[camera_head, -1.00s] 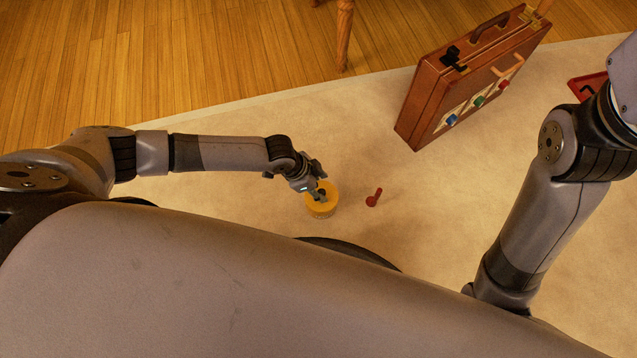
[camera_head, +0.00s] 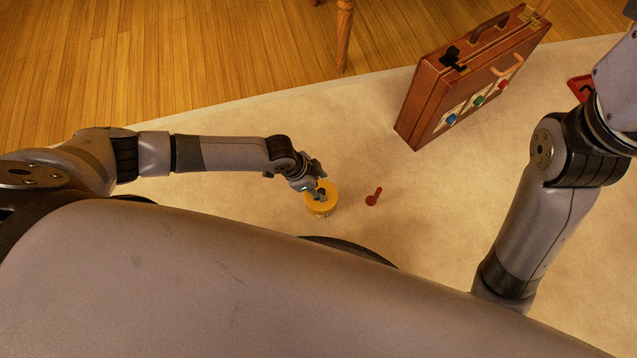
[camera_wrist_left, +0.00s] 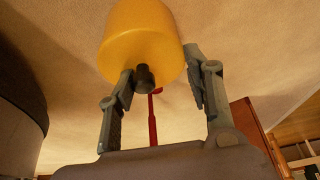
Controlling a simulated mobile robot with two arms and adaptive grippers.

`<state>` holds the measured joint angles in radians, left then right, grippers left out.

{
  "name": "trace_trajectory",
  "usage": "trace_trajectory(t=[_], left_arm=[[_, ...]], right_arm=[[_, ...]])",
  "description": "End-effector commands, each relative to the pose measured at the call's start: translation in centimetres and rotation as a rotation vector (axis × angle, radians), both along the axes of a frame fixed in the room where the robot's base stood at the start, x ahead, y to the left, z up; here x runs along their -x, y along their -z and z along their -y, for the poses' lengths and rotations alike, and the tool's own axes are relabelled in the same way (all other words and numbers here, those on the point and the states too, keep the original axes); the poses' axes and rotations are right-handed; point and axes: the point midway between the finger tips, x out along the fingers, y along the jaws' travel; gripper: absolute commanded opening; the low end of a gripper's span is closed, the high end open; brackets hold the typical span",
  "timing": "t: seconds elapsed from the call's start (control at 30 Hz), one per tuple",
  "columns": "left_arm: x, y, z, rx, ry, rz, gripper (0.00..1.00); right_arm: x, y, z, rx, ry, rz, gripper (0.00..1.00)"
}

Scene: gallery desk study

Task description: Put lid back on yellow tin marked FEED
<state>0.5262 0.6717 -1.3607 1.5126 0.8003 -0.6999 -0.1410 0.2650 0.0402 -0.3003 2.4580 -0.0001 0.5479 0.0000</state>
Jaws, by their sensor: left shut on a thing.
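The yellow tin (camera_head: 321,211) stands on the pale mat near the middle of the head view, with faint markings low on its side. Its yellow lid (camera_head: 332,189) has a dark knob (camera_wrist_left: 145,78), seen in the left wrist view. The lid appears on top of the tin, but I cannot make out a seam or whether it is fully seated. My left gripper (camera_head: 319,192) is at the top of the tin, shut on the lid at its knob. Its fingers hide part of the lid in the head view. My right gripper is out of view.
A small red object (camera_head: 374,197) lies just right of the tin. A brown case (camera_head: 425,100) with coloured knobs stands at the back right. A red tray (camera_head: 581,88) is at the right edge. The mat (camera_head: 400,235) between tin and right arm is clear.

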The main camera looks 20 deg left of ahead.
Motion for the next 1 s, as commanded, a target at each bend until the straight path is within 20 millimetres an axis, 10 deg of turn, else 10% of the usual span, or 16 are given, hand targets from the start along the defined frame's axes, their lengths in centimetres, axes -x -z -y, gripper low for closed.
trace_trajectory(t=[0.07, 0.1, 0.4, 1.0], left_arm=[[-0.01, -0.02, 0.02, 0.001, 0.000, 0.000, 0.25], [-0.02, -0.02, 0.03, 0.001, 0.000, 0.000, 0.48], [-0.02, -0.03, 0.02, 0.001, 0.001, 0.001, 0.68], [-0.02, -0.02, 0.01, 0.000, 0.001, 0.000, 0.90]], right_arm=[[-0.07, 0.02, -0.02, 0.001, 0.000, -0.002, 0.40], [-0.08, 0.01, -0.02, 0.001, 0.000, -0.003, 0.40], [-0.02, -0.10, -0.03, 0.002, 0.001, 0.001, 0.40], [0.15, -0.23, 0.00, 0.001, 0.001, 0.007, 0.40]])
